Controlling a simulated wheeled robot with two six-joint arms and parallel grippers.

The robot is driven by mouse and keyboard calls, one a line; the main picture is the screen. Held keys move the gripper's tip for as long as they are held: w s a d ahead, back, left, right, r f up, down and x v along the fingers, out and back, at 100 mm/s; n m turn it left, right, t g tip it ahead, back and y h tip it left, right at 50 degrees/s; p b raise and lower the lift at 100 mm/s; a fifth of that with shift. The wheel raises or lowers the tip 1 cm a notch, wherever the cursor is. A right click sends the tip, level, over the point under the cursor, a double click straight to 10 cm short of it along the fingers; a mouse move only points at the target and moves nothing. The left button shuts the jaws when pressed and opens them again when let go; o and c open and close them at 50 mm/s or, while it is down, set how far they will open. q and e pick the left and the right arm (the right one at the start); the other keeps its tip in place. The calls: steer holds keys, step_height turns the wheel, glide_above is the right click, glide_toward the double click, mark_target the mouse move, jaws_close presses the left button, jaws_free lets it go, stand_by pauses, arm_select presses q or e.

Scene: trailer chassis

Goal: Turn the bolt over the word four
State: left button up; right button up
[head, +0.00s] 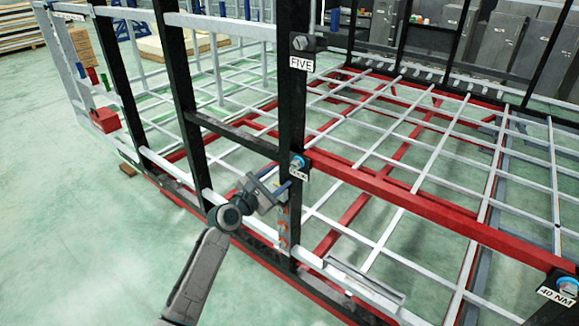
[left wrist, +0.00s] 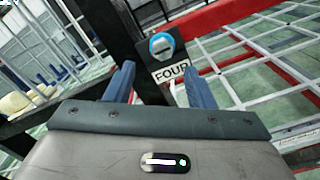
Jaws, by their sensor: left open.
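The bolt over the word FOUR (left wrist: 161,46) has a blue ring and a metal head, and sits on a black plate on a dark upright post. It also shows in the head view (head: 297,162), with its label tilted and hard to read there. My left gripper (head: 284,187) is open and empty just below and in front of this bolt. In the left wrist view its two blue fingers (left wrist: 160,82) stand apart, with the bolt and label beyond and between them. The fingers do not appear to touch the bolt. My right gripper is not in view.
A bolt over the label FIVE (head: 301,42) is higher on the same post (head: 291,110). Another blue-ringed bolt (head: 567,287) with a 40 NM label is at the lower right. The red and white chassis frame (head: 400,201) fills the right side. Green floor (head: 70,250) is clear at left.

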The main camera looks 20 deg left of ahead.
mark_target(294, 166)
arm_select(q)
steer(key=x, duration=0.5)
steer(key=shift+w+d, duration=0.1)
steer(key=shift+d, duration=0.15)
steer(key=shift+w+d+p, duration=0.15)
steer(key=shift+w+p, duration=0.15)
steer(key=shift+w, duration=0.35)
steer(key=shift+c, duration=0.2)
steer(key=c, duration=1)
